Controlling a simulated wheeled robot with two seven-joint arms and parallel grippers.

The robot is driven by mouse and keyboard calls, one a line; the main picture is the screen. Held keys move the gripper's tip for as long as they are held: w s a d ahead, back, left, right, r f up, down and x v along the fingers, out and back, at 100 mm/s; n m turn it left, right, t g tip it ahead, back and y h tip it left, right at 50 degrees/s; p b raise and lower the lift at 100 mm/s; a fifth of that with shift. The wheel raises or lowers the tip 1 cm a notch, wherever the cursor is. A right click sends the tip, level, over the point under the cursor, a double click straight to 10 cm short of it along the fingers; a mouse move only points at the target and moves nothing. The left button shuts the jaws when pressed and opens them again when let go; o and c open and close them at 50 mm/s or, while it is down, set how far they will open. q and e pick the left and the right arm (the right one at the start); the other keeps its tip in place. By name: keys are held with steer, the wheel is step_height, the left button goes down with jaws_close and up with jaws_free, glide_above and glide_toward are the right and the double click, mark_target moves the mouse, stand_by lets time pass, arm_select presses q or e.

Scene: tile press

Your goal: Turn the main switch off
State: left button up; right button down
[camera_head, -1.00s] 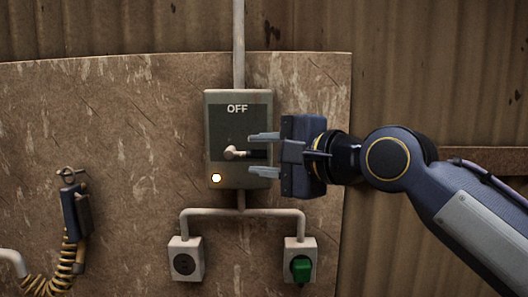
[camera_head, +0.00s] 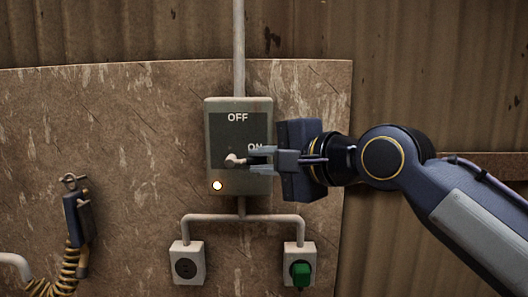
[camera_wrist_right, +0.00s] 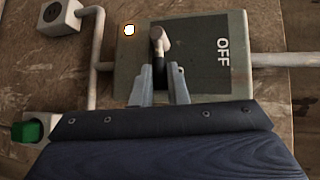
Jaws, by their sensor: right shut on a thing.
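The main switch is a grey-green box (camera_head: 239,187) on the wall board, with OFF at the top of its dark plate and ON partly showing lower down. Its lever has a pale knob (camera_head: 235,160) and sits low, at the ON side. A lamp (camera_head: 217,186) at the lower left of the box is lit. My right gripper (camera_head: 255,157) reaches in from the right and is shut on the lever just behind the knob. In the right wrist view the fingers (camera_wrist_right: 165,85) close on the dark lever shaft (camera_wrist_right: 158,68). My left gripper is not in view.
A conduit (camera_head: 239,50) runs up from the box, and pipes branch below to an empty socket (camera_head: 186,265) and a socket with a green plug (camera_head: 301,273). A handset with a coiled yellow cord (camera_head: 77,222) hangs at left.

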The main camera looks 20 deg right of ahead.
steer(key=r+n+g+h+p, duration=0.1)
steer(key=p, duration=0.2)
steer(key=r+n+g+h+p, duration=0.1)
steer(key=p, duration=0.3)
steer(key=shift+w+a+r+h, duration=0.1)
steer(key=shift+a+r+h, duration=0.2)
steer(key=shift+a+r, duration=0.1)
steer(key=shift+a+r+n+h+p, duration=0.1)
steer(key=shift+n+h+p, duration=0.2)
steer(key=shift+p, duration=0.15)
steer(key=shift+w+a+r+n+g+h+p, duration=0.15)
steer(key=shift+a+n+g+h+p, duration=0.2)
steer(key=shift+g+h, duration=0.2)
steer(key=a+n+h, duration=0.1)
steer(key=r+n+g+h, duration=0.1)
steer(key=h, duration=0.1)
steer(key=shift+w+a, duration=0.2)
steer(key=shift+a, duration=0.2)
steer(key=h, duration=0.1)
steer(key=a+n+g+h, duration=0.1)
steer(key=shift+w+a+r+h, duration=0.2)
steer(key=shift+r+h, duration=0.05)
steer(key=shift+h, duration=0.1)
steer(key=shift+w+a+n+g+h, duration=0.2)
steer(key=shift+a+n+h, duration=0.25)
steer(key=shift+n+h, duration=0.35)
steer(key=c, duration=1.4)
jaws_free()
steer(key=shift+c, duration=0.2)
